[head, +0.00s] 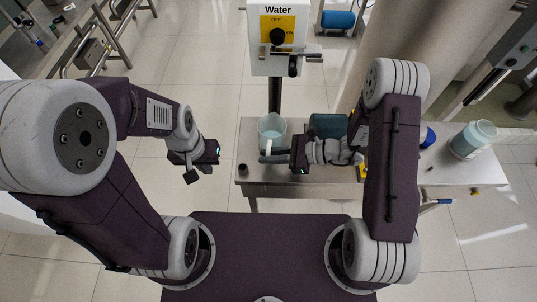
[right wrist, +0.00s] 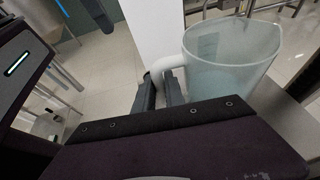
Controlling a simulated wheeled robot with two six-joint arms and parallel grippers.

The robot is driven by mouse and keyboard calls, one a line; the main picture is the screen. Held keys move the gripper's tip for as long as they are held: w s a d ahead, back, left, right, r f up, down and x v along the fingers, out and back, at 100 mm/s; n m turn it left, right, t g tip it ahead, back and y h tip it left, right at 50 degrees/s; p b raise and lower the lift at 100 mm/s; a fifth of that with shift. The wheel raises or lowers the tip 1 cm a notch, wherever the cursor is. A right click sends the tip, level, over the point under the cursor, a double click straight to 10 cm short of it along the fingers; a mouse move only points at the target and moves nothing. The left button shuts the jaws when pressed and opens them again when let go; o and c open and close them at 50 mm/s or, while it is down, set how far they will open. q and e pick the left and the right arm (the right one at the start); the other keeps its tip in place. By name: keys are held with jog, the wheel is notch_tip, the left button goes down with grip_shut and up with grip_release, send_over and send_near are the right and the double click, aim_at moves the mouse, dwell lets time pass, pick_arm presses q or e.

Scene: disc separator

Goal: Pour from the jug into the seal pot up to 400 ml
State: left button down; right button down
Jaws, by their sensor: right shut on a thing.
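The jug (head: 271,126) is a pale blue see-through vessel with a white handle (head: 267,146), at the left end of the metal table. My right gripper (head: 274,158) is shut on the handle. The right wrist view shows the jug (right wrist: 230,62) close up and roughly upright, its handle (right wrist: 166,67) between my fingers (right wrist: 160,96). I cannot tell if its base touches the table. A pale blue vessel (head: 474,138) at the table's right end may be the seal pot; its level cannot be read. My left gripper (head: 202,165) hangs left of the table, apart from everything; its jaw opening is unclear.
The metal table (head: 262,185) carries a dark teal cylinder (head: 328,124), partly behind my right arm, and a small dark object (head: 243,168). A white water dispenser (head: 281,65) with a black knob stands behind the jug. The floor left of the table is clear.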

jog(key=shift+f, duration=0.25)
jog(key=c, duration=1.3)
grip_release()
jog(key=p+v, duration=0.3)
jog(key=v, duration=0.6)
jog(key=shift+p, duration=0.3)
